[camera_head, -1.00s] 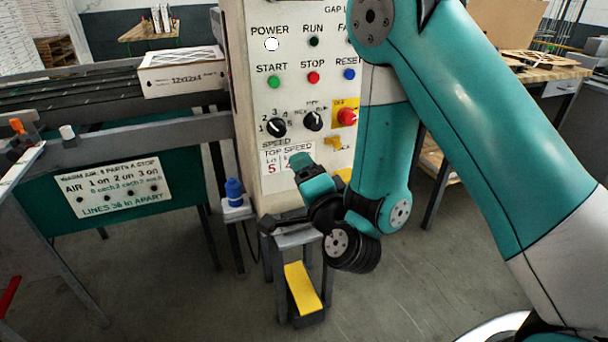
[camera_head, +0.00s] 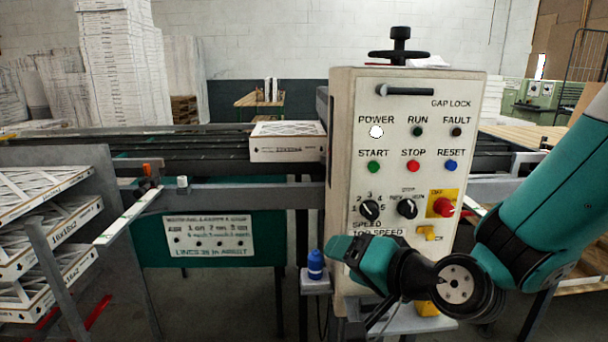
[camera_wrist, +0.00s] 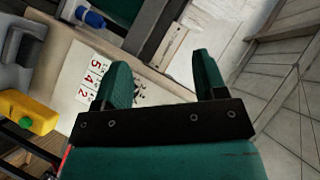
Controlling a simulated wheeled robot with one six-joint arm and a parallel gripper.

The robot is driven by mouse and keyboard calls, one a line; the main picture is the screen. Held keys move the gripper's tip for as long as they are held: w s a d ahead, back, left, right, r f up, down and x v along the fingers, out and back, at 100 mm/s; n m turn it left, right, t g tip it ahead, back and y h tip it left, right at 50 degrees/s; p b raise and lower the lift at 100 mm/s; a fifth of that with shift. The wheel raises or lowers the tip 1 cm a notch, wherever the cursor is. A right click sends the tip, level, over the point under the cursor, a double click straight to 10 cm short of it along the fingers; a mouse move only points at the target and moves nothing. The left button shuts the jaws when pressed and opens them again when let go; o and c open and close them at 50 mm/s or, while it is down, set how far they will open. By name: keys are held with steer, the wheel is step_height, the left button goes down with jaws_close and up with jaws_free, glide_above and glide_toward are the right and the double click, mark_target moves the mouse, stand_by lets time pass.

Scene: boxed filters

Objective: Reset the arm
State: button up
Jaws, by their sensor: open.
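My gripper (camera_head: 345,256) is in front of the lower part of the control panel (camera_head: 415,92) in the head view, over its speed label. My arm comes in from the right. In the wrist view my gripper (camera_wrist: 158,80) shows two teal fingers spread apart with nothing between them. The panel's printed label with numbers (camera_wrist: 92,78) is behind the left finger there. I cannot tell whether the gripper touches the panel.
A boxed filter (camera_head: 287,148) sits on the conveyor left of the panel. A blue bottle (camera_head: 315,265) stands on a small ledge below. Filters (camera_head: 40,250) are stacked in a rack at the left. A red knob (camera_head: 443,207) and several buttons are on the panel.

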steer(key=s+d+r+n+g+h, duration=0.2)
steer(key=s+n+g, duration=0.3)
steer(key=s, duration=0.5)
steer(key=s+d+r+n+g+h+p, duration=0.1)
steer(key=s+d+n+g, duration=0.4)
steer(key=s, duration=0.5)
step_height(320, 180, up, 2)
steer(key=shift+d+r+n+g+h, duration=0.25)
steer(key=shift+g+h, duration=0.25)
steer(key=shift+h, duration=0.4)
steer(key=shift+a+f, duration=0.15)
